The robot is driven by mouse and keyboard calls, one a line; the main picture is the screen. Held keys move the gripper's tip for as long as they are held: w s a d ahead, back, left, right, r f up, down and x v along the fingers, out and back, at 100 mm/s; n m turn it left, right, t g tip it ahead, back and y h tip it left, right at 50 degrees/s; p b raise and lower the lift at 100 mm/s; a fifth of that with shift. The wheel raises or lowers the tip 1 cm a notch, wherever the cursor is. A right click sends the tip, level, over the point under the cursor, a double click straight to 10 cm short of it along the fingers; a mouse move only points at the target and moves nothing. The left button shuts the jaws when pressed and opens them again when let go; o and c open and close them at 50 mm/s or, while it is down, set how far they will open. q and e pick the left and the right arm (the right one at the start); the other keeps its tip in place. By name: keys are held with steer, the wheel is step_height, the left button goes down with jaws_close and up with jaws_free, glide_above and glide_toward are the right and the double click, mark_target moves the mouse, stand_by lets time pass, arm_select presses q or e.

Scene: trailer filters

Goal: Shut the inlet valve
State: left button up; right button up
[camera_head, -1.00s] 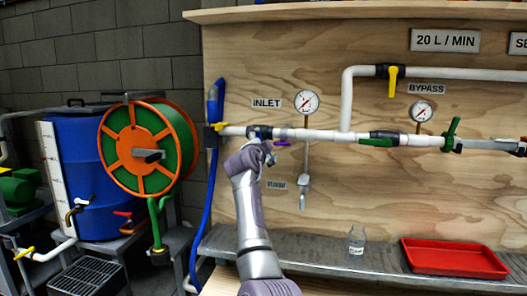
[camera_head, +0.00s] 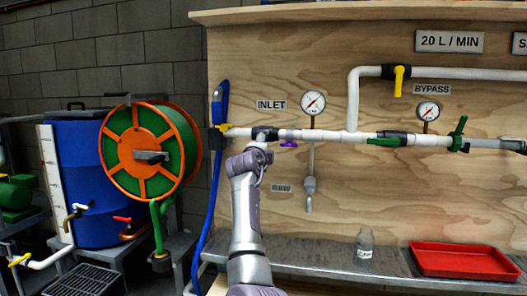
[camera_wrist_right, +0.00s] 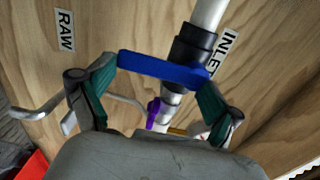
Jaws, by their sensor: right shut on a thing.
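The inlet valve is a black body (camera_wrist_right: 193,46) on the white pipe, with a blue lever handle (camera_wrist_right: 163,67). In the right wrist view the lever lies crosswise over the pipe. My right gripper (camera_wrist_right: 160,74) is shut on this blue lever, with a fingertip at each end of it. In the head view the valve body (camera_head: 265,134) shows under the INLET label (camera_head: 271,105), just above my right wrist. My arm hides the lever and fingers there. My left gripper is in neither view.
A small purple handle (camera_head: 288,143) sits close to the right of the valve, with a gauge (camera_head: 313,102) above. A glass bottle (camera_head: 364,244) and red tray (camera_head: 464,261) stand on the bench below. A hose reel (camera_head: 145,156) and blue barrel (camera_head: 85,200) are left.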

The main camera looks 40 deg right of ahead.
steer(key=shift+f, duration=0.1)
stand_by(0.4)
steer(key=o, duration=1.4)
steer(key=shift+c, duration=0.2)
steer(key=v, duration=1.2)
